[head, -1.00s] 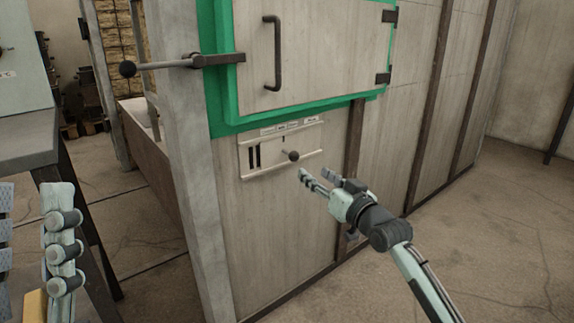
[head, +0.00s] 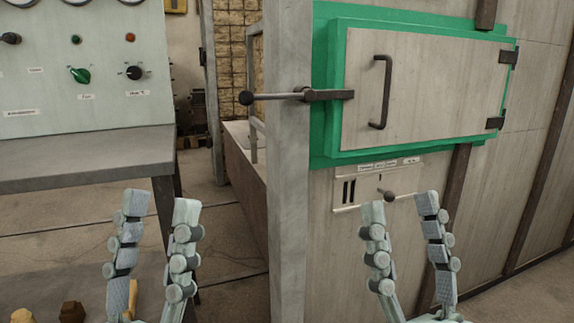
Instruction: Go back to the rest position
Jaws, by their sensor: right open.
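My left gripper (head: 159,202) is upright at the lower left of the head view, its two fingers spread apart with nothing between their tips. My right gripper (head: 400,203) is upright at the lower middle right, also open and empty. It appears in front of the furnace wall, with a small lever panel (head: 345,193) and its dark ball knob (head: 389,196) showing behind and between its fingers. The palms of both grippers are cut off by the bottom edge of the picture.
The green-framed furnace door (head: 435,95) is shut, with a dark handle (head: 381,92) and a rod latch (head: 300,95). A control desk (head: 85,158) with knobs stands at the left. Small yellowish and brown blocks (head: 72,312) lie at the bottom left.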

